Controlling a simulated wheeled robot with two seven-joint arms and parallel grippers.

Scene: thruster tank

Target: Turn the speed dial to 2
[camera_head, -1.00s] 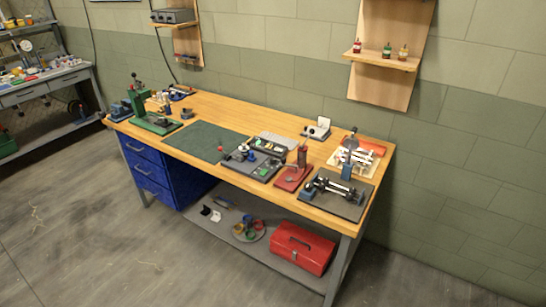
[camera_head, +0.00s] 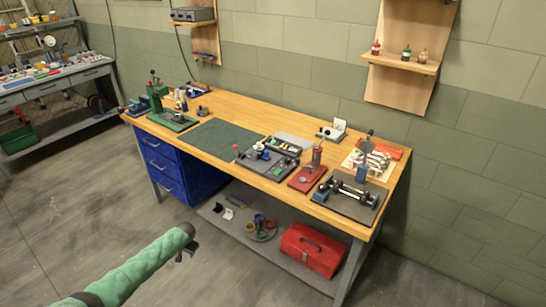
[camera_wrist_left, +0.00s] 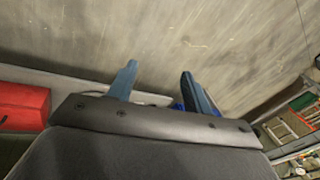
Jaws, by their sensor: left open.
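No dial face or number can be read at this size, so I cannot tell which device carries the speed dial. A grey box (camera_head: 193,14) sits on the left wall shelf, its front details too small to make out. A dark panel (camera_head: 258,167) with small knob-like parts lies on the middle of the workbench. My left gripper (camera_head: 188,254) is in front of the bench, above the floor and apart from everything. In the left wrist view its two blue-grey fingers (camera_wrist_left: 160,90) are spread with nothing between them. My right gripper is out of view.
The wooden workbench (camera_head: 228,107) carries a green mat (camera_head: 208,138), a green press (camera_head: 155,95), a red stand (camera_head: 307,178) and a dark fixture (camera_head: 347,200). A red toolbox (camera_head: 311,250) sits on the lower shelf. The floor in front is clear.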

